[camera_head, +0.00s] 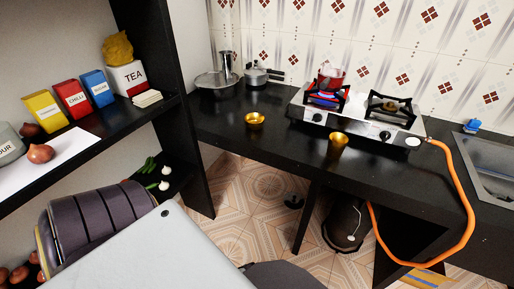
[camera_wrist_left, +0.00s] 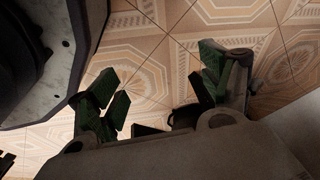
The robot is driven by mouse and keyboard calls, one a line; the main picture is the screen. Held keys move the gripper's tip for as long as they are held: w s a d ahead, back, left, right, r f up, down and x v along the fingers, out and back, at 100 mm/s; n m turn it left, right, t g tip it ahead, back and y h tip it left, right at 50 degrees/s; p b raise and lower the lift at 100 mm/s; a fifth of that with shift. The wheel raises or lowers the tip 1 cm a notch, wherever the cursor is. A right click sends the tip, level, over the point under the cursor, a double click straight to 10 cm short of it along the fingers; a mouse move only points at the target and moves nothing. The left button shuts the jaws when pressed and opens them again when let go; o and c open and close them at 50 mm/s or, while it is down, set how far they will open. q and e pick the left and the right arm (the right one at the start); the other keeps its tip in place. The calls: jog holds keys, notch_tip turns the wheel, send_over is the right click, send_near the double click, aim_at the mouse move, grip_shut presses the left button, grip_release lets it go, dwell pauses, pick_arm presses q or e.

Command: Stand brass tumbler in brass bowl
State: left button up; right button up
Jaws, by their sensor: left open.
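The brass bowl (camera_head: 255,120) sits on the black counter, left of the stove. The brass tumbler (camera_head: 338,142) stands upright near the counter's front edge, right of the bowl and apart from it. In the left wrist view my left gripper (camera_wrist_left: 155,112) is open and empty, with dark green finger pads above the tiled floor. It is far from both brass things, and neither shows in that view. In the head view neither gripper can be made out; my own body and arm parts fill the lower left.
A two-burner stove (camera_head: 352,118) with a red pot (camera_head: 331,78) stands behind the tumbler. An orange hose (camera_head: 464,190) hangs at the right by the sink (camera_head: 488,165). Steel pans (camera_head: 217,79) stand at the back left. A dark shelf (camera_head: 95,125) rises at the left. Counter around the bowl is clear.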

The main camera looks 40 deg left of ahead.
pick_arm(q)
jog(key=s+f, duration=0.1)
jog(key=s+n, duration=0.1)
jog(key=s, duration=0.1)
jog(key=shift+f+g, duration=0.3)
jog(key=shift+f, duration=0.1)
pick_arm(e)
jog(key=shift+a, duration=0.15)
